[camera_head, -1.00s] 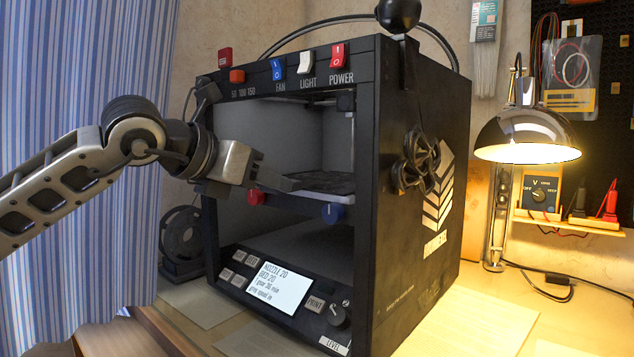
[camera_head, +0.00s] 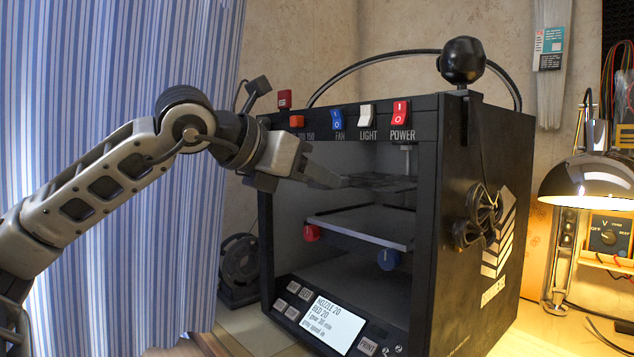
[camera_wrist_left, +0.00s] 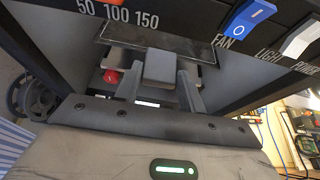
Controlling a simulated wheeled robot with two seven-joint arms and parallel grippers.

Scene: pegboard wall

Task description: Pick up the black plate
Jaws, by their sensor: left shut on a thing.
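The black plate (camera_head: 382,182) is a thin dark sheet inside the open-fronted black 3D printer (camera_head: 478,240). It is raised above the printer's flat bed (camera_head: 362,229), with a clear gap between them. My left gripper (camera_head: 338,181) reaches in from the left through the printer's front opening and is shut on the plate's near left edge. In the left wrist view the plate (camera_wrist_left: 195,46) is a dark strip beyond the fingers (camera_wrist_left: 160,72). Most of its surface is hidden there. My right gripper is not in view.
The printer's top front panel with switches (camera_head: 366,115) is just above the arm. A red knob (camera_head: 311,232) and a blue knob (camera_head: 388,259) are at the bed's front. A spool (camera_head: 239,268) and striped curtain (camera_head: 130,70) are left, a lit lamp (camera_head: 590,180) right.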

